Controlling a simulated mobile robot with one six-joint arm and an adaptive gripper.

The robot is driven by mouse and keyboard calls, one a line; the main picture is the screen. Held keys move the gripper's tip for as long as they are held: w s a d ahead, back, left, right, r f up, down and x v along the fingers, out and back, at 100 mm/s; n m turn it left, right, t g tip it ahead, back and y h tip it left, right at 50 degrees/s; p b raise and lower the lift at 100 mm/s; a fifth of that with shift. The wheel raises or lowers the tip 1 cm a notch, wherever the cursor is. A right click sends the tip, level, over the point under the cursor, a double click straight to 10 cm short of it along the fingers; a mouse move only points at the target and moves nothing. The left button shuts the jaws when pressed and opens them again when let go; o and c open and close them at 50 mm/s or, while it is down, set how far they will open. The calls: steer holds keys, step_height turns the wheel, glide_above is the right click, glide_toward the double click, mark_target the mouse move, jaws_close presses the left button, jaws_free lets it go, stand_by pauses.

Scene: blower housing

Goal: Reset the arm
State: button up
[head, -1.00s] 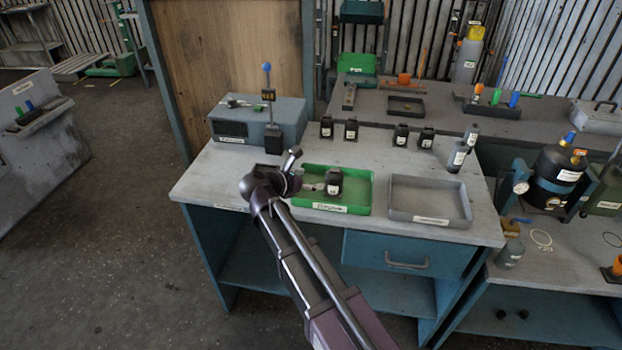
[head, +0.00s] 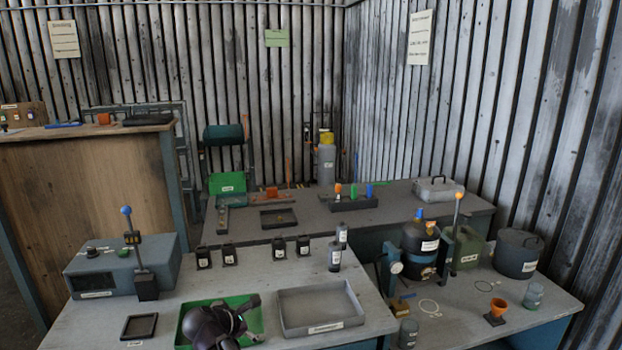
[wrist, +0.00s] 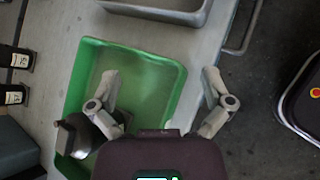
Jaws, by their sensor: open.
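My gripper (wrist: 160,75) is open in the wrist view, its two grey fingers spread wide with nothing between them. It is above the green tray (wrist: 172,75), with one finger over the tray and the other past its edge. A dark rounded part (wrist: 92,132) lies in the tray beside the left finger, partly covered by it. In the head view my gripper (head: 238,312) shows dark and foreshortened over the green tray (head: 185,335), hiding much of the tray's inside.
A grey tray (head: 350,322) stands right of the green one. A blue-grey box (head: 110,272) and a blue-knobbed lever (head: 138,252) stand at the left, with a small black frame (head: 124,328) in front. Several small black blocks line the back. The right bench holds a black pressure pot (head: 421,252).

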mark_target(295, 332)
steer(key=d+m+g, duration=0.1)
steer(key=d+m, duration=0.1)
steer(key=d, duration=0.1)
steer(key=d+f+m+g, duration=0.1)
steer(key=d+m, duration=0.1)
steer(key=d, duration=0.2)
steer(key=d+f+m, duration=0.1)
steer(key=d, duration=0.2)
steer(key=shift+s+d+m+g+y+p, duration=0.3)
steer(key=shift+d+m+g+y, duration=0.05)
steer(key=shift+m+g+y, duration=0.05)
steer(key=s+d+f+m+g+y+p, duration=0.1)
steer(key=s+d+m+g+y, duration=0.1)
steer(key=s+d+m, duration=0.3)
steer(key=s+d+f+m+g+y+p, duration=0.1)
steer(key=s+d+m+g+y, duration=0.2)
steer(key=d+m, duration=0.9)
steer(key=shift+s+d+f+m+y, duration=0.3)
steer(key=shift+s+d, duration=0.8)
steer(key=shift+d, duration=1.05)
steer(key=shift+r, duration=0.1)
